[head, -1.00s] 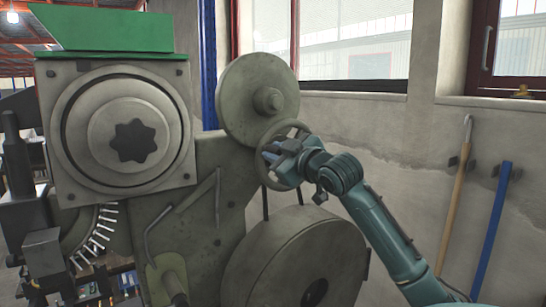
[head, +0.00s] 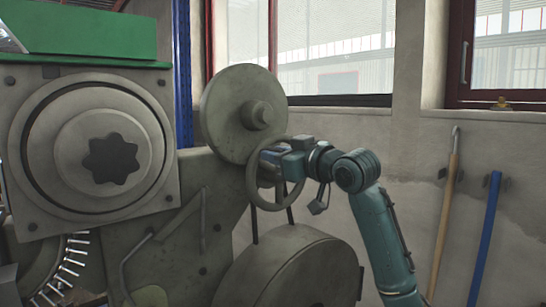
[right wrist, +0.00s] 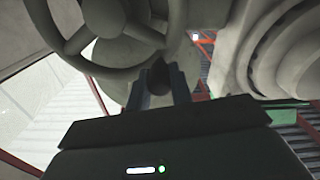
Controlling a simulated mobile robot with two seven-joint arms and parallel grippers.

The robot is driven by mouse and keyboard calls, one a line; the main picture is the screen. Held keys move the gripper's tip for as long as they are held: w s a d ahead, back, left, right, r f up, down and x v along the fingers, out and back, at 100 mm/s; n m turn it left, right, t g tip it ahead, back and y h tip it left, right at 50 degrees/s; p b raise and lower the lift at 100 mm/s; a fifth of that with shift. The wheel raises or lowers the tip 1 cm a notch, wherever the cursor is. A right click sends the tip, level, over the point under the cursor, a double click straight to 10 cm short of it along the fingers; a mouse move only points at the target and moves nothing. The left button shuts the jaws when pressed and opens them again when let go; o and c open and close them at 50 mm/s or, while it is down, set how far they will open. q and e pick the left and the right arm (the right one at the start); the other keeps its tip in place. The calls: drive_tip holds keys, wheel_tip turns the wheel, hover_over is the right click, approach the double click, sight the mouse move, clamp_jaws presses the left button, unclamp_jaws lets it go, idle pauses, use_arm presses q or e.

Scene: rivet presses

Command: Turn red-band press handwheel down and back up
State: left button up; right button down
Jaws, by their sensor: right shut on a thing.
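The spoked grey handwheel (head: 252,191) is on the side of the large grey press (head: 165,240), below a round disc. My right gripper (head: 270,156) is at the upper part of its rim. The right wrist view shows the handwheel (right wrist: 110,69) close up, with my right gripper (right wrist: 159,82) shut on its dark handle knob (right wrist: 158,74). The arm partly hides the wheel's right side. The press has a green top block (head: 75,35); I see no red band on it. My left gripper is out of view.
The large disc (head: 243,110) is just above the handwheel, and a big drum (head: 295,270) is below it. A wooden-handled tool (head: 445,215) and a blue bar (head: 483,240) hang on the wall at right. Floor space is not visible.

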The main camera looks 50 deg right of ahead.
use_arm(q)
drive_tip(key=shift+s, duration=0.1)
use_arm(e)
drive_tip(key=shift+r, duration=0.1)
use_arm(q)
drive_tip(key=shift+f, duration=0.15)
use_arm(e)
drive_tip(key=c, duration=1.3)
unclamp_jaws()
drive_tip(key=shift+o, duration=0.2)
drive_tip(key=shift+s, duration=0.35)
use_arm(q)
drive_tip(key=b, duration=0.2)
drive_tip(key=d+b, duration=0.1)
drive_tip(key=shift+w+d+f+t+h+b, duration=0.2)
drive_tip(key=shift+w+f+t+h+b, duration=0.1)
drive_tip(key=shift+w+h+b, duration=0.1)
use_arm(e)
drive_tip(key=v, duration=1.2)
drive_tip(key=shift+s+a, duration=0.15)
drive_tip(key=shift+s, duration=0.05)
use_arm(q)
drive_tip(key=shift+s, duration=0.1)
